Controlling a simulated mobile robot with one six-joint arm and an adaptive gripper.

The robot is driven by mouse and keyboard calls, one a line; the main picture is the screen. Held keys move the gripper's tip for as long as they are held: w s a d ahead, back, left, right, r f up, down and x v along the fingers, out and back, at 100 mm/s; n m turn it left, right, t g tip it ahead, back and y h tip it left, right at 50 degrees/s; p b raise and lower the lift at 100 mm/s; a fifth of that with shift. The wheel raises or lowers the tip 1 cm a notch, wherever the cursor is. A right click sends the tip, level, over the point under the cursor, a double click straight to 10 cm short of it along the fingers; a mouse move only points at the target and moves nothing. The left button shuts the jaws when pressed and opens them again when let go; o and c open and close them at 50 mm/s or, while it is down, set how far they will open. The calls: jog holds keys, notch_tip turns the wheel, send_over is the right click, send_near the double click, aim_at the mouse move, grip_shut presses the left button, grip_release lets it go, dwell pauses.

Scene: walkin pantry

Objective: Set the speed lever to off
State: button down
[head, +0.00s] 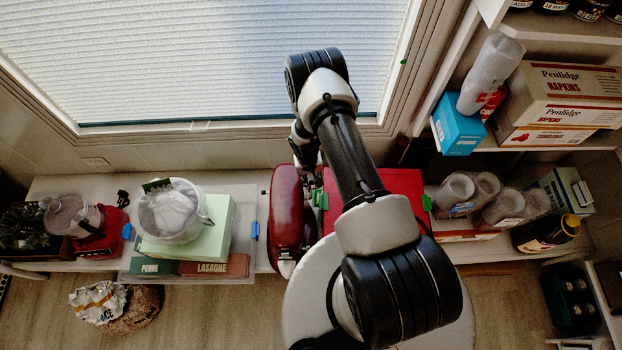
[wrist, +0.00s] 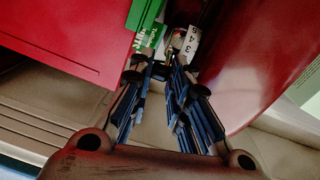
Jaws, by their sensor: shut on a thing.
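The red stand mixer (head: 286,212) stands on the low shelf, partly behind my arm in the head view. In the wrist view its glossy red body (wrist: 262,55) fills the upper right. A white speed scale (wrist: 192,42) with black digits, "3", "4" and "5" among them, shows on its side. My gripper (wrist: 168,72) has its fingertips close together just below the scale, shut on the small speed lever (wrist: 169,56). The lever is mostly hidden between the tips, so its exact setting cannot be read. In the head view the fingertips are hidden by my arm.
A red box (head: 402,184) stands right beside the mixer, and its face (wrist: 60,40) is close left of my fingers. A green clip (wrist: 146,20) is near the fingertips. Left of the mixer lie a pale green box (head: 216,232) and a bowl (head: 172,212).

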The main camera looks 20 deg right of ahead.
jog(key=w+g+b, duration=0.1)
jog(key=b, duration=0.3)
jog(key=w+d+f+g+y+b, duration=0.1)
jog(key=g+b, duration=0.1)
jog(key=b, duration=0.2)
jog(key=shift+f, duration=0.15)
jog(key=shift+g, duration=0.3)
jog(key=c, duration=1.8)
grip_release()
jog(key=v, duration=1.2)
jog(key=shift+d, duration=0.3)
jog(key=shift+s, duration=0.1)
